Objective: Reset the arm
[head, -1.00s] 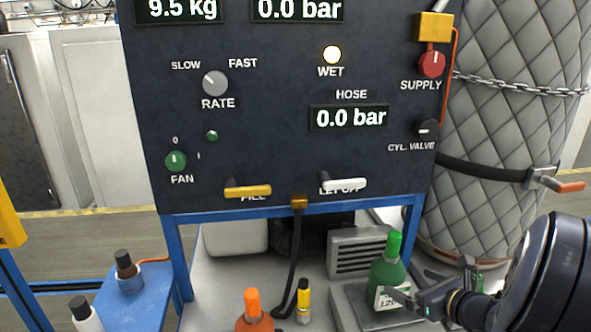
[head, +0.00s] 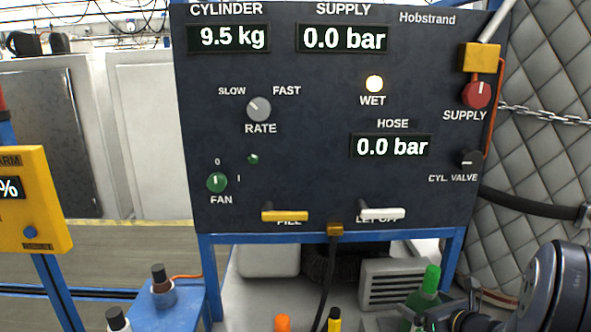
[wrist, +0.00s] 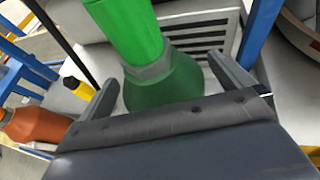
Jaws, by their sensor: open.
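My gripper (head: 428,318) is low at the right in the head view, partly cut off by the bottom edge. It is beside a green bottle (head: 427,297) with a bright green cap. In the wrist view my gripper (wrist: 163,85) is open, and its two fingers stand apart on either side of the green bottle (wrist: 163,88). I cannot tell whether a finger touches the bottle. The bottle's top is cut off in the wrist view.
A dark panel (head: 325,185) with displays, knobs and levers stands ahead. A yellow box (head: 38,205) with a blue button and a label ending "ARM" is at the left edge. A quilted cylinder is at right.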

